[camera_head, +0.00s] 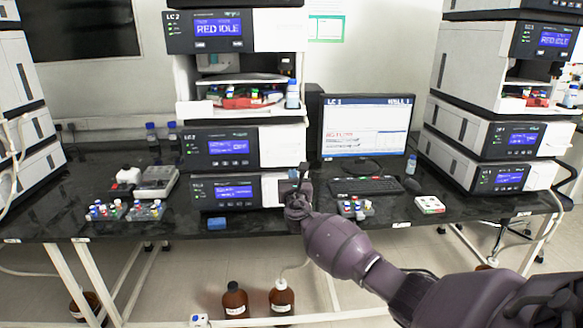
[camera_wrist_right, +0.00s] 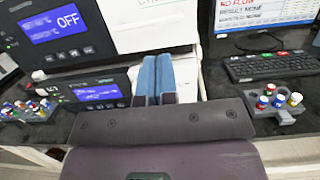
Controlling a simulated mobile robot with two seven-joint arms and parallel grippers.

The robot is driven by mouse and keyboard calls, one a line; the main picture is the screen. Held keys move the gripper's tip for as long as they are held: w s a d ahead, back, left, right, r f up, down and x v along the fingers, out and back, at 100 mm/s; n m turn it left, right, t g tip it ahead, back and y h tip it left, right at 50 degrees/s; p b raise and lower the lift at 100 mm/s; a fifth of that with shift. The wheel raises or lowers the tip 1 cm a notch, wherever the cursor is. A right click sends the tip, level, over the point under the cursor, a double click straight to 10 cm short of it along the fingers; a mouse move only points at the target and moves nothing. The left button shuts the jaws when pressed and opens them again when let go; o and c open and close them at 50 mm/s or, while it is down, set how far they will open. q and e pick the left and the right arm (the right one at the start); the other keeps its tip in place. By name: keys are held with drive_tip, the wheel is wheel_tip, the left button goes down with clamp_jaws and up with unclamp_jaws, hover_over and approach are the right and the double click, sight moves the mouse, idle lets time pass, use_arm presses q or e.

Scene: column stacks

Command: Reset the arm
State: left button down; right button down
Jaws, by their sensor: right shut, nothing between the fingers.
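My right arm (camera_head: 345,250) reaches in from the lower right of the head view. My right gripper (camera_head: 298,176) is in front of the lower right side of the middle instrument stack (camera_head: 281,146), above the bench's front edge. In the right wrist view its blue fingers (camera_wrist_right: 157,68) are together with nothing between them, in front of a white panel of the stack. Whether the gripper touches the stack cannot be told. My left gripper is in neither view.
A monitor (camera_head: 364,128) and keyboard (camera_head: 366,187) stand right of the stack. Vial racks sit on the black bench (camera_head: 120,235), one (camera_head: 354,208) just right of the gripper. Another stack (camera_head: 470,125) stands at right. Brown bottles (camera_head: 235,300) stand below the bench.

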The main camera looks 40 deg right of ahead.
drive_tip(key=v, duration=0.5)
drive_tip(key=shift+s+a+f+p, duration=0.1)
drive_tip(key=shift+s+a+p, duration=0.15)
drive_tip(key=shift+p, duration=0.1)
drive_tip(key=a+f+m+y, duration=0.2)
drive_tip(key=a+m+y, duration=0.3)
drive_tip(key=a+m, duration=0.5)
drive_tip(key=s+a+f+m+g+y, duration=0.1)
drive_tip(key=s+a+f+m+y, duration=0.3)
drive_tip(key=s+f+m, duration=0.45)
drive_tip(key=s+a+f+m+g, duration=0.1)
drive_tip(key=s+f+m, duration=0.2)
drive_tip(key=s, duration=0.7)
drive_tip(key=s+a+f+m+g, duration=0.2)
drive_tip(key=s+f+m, duration=0.2)
drive_tip(key=s, duration=0.6)
drive_tip(key=s+a+f+m+g+y, duration=0.1)
drive_tip(key=s+a+f+m+g, duration=0.1)
drive_tip(key=s+f, duration=0.5)
drive_tip(key=s+m, duration=0.1)
drive_tip(key=s, duration=0.2)
drive_tip(key=shift+s, duration=0.3)
